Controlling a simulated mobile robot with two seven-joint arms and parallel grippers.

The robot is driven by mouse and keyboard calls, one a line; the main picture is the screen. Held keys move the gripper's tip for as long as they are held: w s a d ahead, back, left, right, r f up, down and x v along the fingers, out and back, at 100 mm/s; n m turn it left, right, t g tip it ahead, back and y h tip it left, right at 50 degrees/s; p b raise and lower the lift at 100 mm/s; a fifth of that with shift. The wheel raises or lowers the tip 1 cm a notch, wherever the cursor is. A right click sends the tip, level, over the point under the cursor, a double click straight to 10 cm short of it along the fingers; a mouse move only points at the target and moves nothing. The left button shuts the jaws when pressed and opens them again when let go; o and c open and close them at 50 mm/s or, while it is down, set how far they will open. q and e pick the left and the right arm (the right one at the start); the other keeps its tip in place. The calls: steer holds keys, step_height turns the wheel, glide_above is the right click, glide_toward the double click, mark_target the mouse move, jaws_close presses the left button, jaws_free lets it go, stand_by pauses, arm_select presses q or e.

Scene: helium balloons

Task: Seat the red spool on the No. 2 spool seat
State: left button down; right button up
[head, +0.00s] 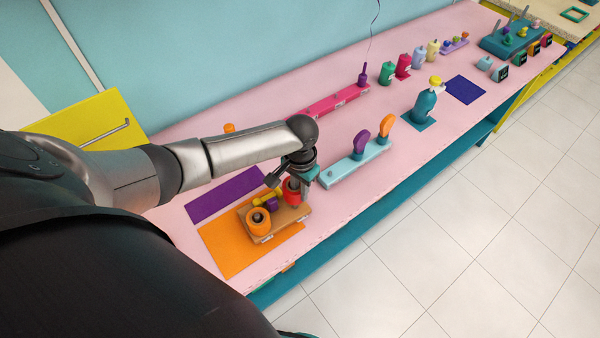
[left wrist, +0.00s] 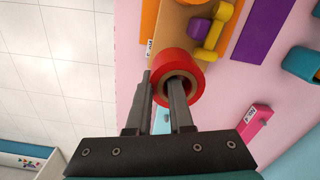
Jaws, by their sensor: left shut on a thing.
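The red spool (head: 292,190) is at the right end of the wooden stand (head: 283,230). My left gripper (head: 296,182) points down and is shut on the spool's wall. In the left wrist view, one finger is inside the bore of the red spool (left wrist: 194,63) and the other is outside it. The spool covers the end of the stand (left wrist: 178,17), so the seat beneath it is hidden. I cannot tell whether the spool touches the stand. An orange spool (head: 258,224) sits at the stand's left end. My right gripper is not in view.
A yellow piece (left wrist: 214,30) and a purple piece (head: 271,204) lie close beside the red spool. An orange mat (head: 225,252) is under the stand. A light-blue rack (head: 345,173) stands to the right. The table's front edge is close.

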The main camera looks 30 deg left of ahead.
arm_select(q)
steer(key=shift+f+b, duration=0.7)
steer(key=shift+f, duration=0.35)
steer(key=shift+r, duration=0.2)
steer(key=shift+r+p, duration=0.75)
steer(key=shift+r, duration=0.15)
steer(key=shift+s, duration=0.15)
stand_by(0.4)
steer(key=shift+f+b, duration=0.65)
steer(key=shift+f, duration=0.45)
steer(key=shift+r, duration=0.2)
stand_by(0.3)
steer(key=shift+r+p, duration=0.6)
steer(key=shift+r, duration=0.25)
steer(key=shift+d, duration=0.1)
